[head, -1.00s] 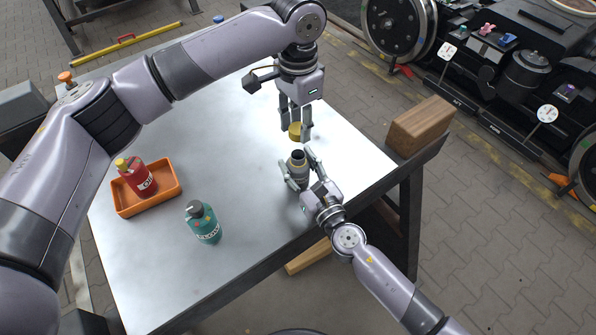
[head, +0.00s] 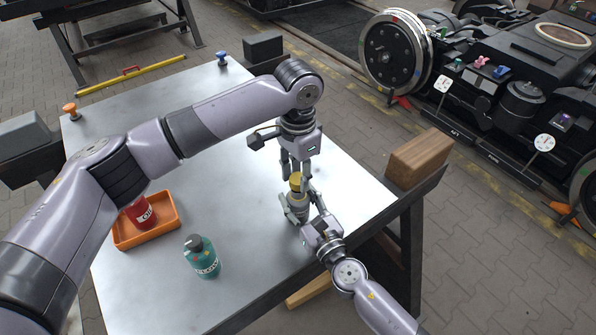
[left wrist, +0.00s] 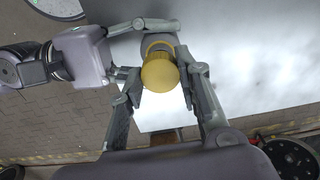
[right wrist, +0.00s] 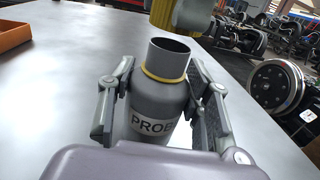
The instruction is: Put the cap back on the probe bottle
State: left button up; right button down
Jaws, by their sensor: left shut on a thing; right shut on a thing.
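The grey probe bottle (right wrist: 162,100) stands upright with an open dark mouth and a yellow ring at its neck. It also shows in the head view (head: 297,204). My right gripper (right wrist: 165,110) is shut on its body from the near side. The yellow cap (head: 296,181) is above the bottle, and it shows from above in the left wrist view (left wrist: 160,73). My left gripper (head: 297,178) is shut on the cap, pointing down. In the right wrist view, the cap (right wrist: 163,12) is above and slightly right of the mouth, with a gap between.
A teal bottle (head: 201,258) stands on the metal table (head: 245,240). A red oil bottle (head: 140,213) is in an orange tray (head: 172,228) at the left. A wooden block (head: 420,158) lies at the right edge.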

aim_at(298, 202)
pick_arm(q)
jog(key=shift+f, duration=0.1)
jog(key=shift+f, duration=0.8)
jog(key=shift+f, duration=0.55)
dwell(0.4)
